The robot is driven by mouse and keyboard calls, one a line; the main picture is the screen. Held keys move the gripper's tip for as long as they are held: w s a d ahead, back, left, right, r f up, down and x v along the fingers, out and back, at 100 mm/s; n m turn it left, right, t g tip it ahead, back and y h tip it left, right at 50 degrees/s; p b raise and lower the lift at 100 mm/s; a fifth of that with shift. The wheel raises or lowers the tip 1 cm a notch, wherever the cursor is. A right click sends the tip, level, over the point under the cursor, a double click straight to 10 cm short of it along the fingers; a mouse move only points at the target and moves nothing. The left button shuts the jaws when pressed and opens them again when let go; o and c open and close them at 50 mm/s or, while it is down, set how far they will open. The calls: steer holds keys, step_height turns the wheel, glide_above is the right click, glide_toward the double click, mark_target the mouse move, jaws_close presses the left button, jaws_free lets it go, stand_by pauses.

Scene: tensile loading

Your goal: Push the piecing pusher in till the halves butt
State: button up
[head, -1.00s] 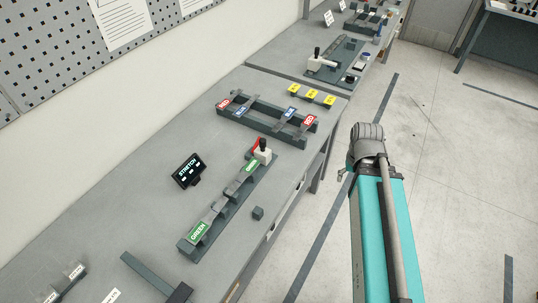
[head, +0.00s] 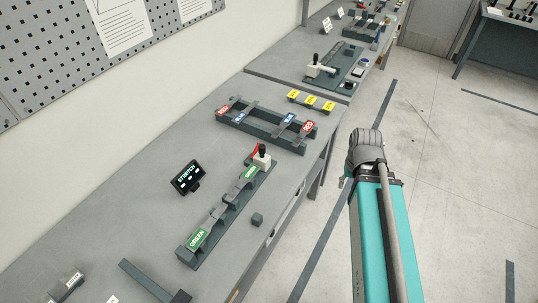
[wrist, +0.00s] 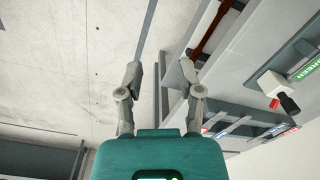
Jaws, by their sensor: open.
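The green-labelled fixture (head: 226,212) lies along the bench, with GREEN labels at both ends and two grey pieces between them. Whether those pieces touch cannot be told at this size. At its far end stands a white block (head: 261,162) with a black knob and a red part, which looks like the pusher. The white block also shows at the right of the wrist view (wrist: 270,84), knob pointing down in the picture. My gripper (wrist: 160,76) is open and empty, fingers apart, clear of the fixture and to its left in the wrist view. The head view hardly shows the fingers.
A STRETCH display (head: 187,177) stands left of the fixture and a small dark block (head: 257,219) lies right of it. A frame with red and blue labels (head: 265,130) and yellow-labelled pieces (head: 311,101) lie beyond. The floor (head: 450,200) right of the bench is clear.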

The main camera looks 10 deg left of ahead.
steer(key=shift+y, duration=0.9)
steer(key=w+a+f+b, duration=0.2)
steer(key=w+f+b, duration=0.1)
steer(key=shift+a+f, duration=0.15)
steer(key=shift+a, duration=0.15)
jaws_close()
steer(key=w+a+f+y+b, duration=0.5)
steer(key=w+a+y+b, duration=0.1)
steer(key=w+a+b, duration=0.25)
steer(key=w+a+n+g+y+b, duration=0.1)
steer(key=w+a+g+y+b, duration=0.1)
steer(key=w+y+b, duration=0.7)
steer(key=w+a+b, duration=0.1)
steer(key=w+b, duration=0.4)
steer(key=b, duration=0.1)
steer(key=shift+a+y, duration=0.35)
steer(key=shift+y, duration=0.05)
steer(key=shift+s+n+g, duration=0.1)
steer(key=shift+n+g, duration=0.2)
